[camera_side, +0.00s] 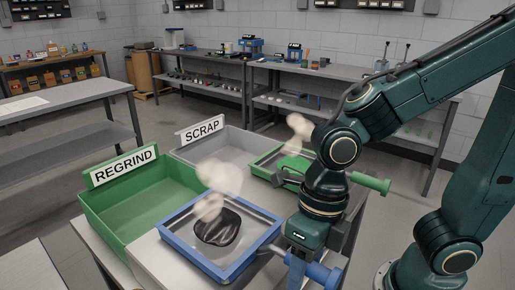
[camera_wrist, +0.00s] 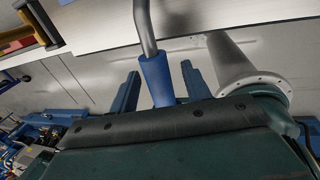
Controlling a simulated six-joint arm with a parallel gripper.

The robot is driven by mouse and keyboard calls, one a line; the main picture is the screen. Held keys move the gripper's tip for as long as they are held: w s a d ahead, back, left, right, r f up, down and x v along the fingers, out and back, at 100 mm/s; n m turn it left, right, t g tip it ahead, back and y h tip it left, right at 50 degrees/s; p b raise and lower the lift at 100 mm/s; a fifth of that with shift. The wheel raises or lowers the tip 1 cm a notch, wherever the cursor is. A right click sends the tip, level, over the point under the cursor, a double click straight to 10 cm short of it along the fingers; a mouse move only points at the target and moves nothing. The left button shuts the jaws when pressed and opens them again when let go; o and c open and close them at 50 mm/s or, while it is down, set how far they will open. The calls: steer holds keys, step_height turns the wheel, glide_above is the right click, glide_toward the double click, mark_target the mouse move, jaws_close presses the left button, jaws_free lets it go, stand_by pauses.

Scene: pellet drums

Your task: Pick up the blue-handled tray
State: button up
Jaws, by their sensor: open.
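The blue-handled tray (camera_side: 173,254) has a blue rim and sits at the front of the work table. A dark, shiny lump (camera_side: 217,229) lies in it with pale smoke above. Its blue handle (camera_side: 327,274) sticks out to the right on a metal rod. In the wrist view the handle (camera_wrist: 156,78) lies between my two fingers, with a gap seen on each side. My gripper (camera_wrist: 160,71) is open and points down over the handle. In the side view my wrist hides part of the rod and handle, and whether a finger touches the handle cannot be told.
A green REGRIND bin (camera_side: 135,222) and a grey SCRAP bin (camera_side: 192,155) stand left and behind. Benches (camera_side: 200,82) line the back wall.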

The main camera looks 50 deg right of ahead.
jaws_close()
steer(key=shift+r, duration=0.15)
step_height(320, 180, up, 20)
stand_by(1.3)
stand_by(0.7)
